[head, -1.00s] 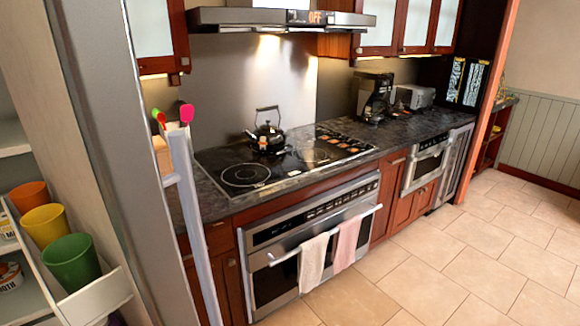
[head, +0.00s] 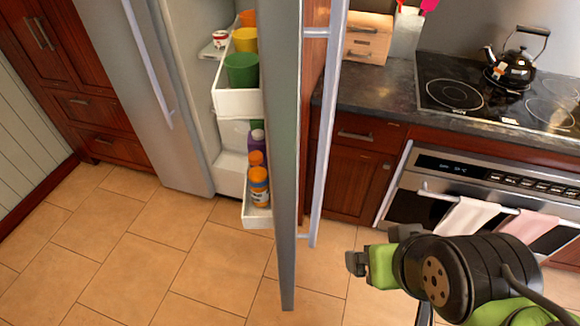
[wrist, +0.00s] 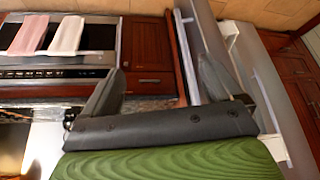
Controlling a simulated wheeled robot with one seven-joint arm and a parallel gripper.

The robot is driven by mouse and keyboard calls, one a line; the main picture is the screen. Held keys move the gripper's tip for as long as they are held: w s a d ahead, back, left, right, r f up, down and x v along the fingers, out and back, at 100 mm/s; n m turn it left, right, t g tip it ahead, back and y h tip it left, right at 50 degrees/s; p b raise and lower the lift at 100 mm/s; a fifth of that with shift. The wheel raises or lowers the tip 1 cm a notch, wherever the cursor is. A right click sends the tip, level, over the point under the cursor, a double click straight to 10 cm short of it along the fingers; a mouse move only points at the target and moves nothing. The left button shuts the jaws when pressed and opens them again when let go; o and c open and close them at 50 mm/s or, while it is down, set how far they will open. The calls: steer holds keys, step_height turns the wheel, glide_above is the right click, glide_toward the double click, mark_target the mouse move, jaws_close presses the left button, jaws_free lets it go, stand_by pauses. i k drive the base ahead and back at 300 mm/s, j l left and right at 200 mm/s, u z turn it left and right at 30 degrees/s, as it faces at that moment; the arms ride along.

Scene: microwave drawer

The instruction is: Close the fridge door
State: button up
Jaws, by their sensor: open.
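The fridge door (head: 284,170) stands open and is seen nearly edge-on in the head view, with its long bar handle (head: 326,130) on the right side. Its inner shelves face left. The other fridge door (head: 150,100) at the left looks shut. My gripper (head: 358,262) is at the lower right of the head view, to the right of the open door and apart from it. In the wrist view my gripper (wrist: 165,85) has its two fingers spread with nothing between them; the open door (wrist: 205,50) shows beyond the right finger.
Door bins hold cups (head: 242,68) and bottles (head: 258,185). A counter with a stovetop (head: 500,95) and kettle (head: 515,58) is at the right, above an oven (head: 480,185) with towels (head: 465,220). The tiled floor (head: 200,270) left of the door is clear.

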mark_target(281, 31)
steer(key=i+l+u, duration=0.25)
steer(key=u, duration=0.2)
steer(key=i+l+u, duration=0.15)
steer(key=l+u, duration=0.3)
steer(key=k+u, duration=0.15)
steer(key=u, duration=0.3)
steer(key=k+u, duration=0.2)
steer(key=u, duration=0.3)
steer(key=k+j+u, duration=0.1)
steer(key=u, duration=0.35)
